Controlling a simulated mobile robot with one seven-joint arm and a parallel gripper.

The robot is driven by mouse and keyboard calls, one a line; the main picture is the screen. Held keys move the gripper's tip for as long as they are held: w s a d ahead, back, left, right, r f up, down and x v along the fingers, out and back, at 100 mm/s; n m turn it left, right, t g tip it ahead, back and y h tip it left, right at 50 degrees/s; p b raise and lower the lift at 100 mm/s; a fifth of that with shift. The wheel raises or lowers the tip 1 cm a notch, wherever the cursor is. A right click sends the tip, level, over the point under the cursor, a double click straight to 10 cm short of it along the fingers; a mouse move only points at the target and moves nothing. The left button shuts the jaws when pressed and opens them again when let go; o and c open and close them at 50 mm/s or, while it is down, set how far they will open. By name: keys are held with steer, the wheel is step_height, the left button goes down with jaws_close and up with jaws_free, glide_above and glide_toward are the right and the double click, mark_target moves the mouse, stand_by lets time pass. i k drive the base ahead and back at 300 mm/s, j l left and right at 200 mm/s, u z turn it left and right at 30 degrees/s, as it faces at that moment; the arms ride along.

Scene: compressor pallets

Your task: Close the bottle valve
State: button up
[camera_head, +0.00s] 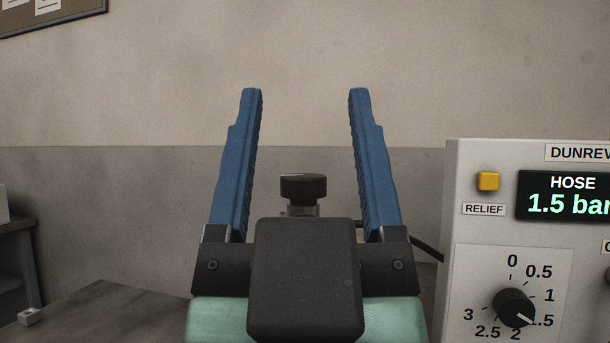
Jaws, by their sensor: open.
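The bottle valve knob (303,187) is a dark round cap on a short metal stem. It shows between the fingers of my gripper (305,95), beyond the black block of my gripper's body. My gripper is open, with its two blue fingers wide apart, one on each side of the knob in the picture. Neither finger appears to touch the knob. The stem's lower part and whatever is under it are hidden behind my gripper. I cannot tell how far the knob is from the fingers in depth.
A grey panel (470,225) stands at the right with a yellow relief button (488,181), a display (565,197) reading HOSE 1.5 bar and a black dial (514,308). A dark hose (428,249) runs beside it. A wooden tabletop (110,310) lies at lower left.

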mark_target(301, 189)
steer(key=i, duration=0.4)
steer(key=j+z, duration=0.3)
steer(key=j, duration=0.4)
steer(key=j+z, duration=0.25)
steer(key=j, duration=0.5)
steer(key=i, duration=0.05)
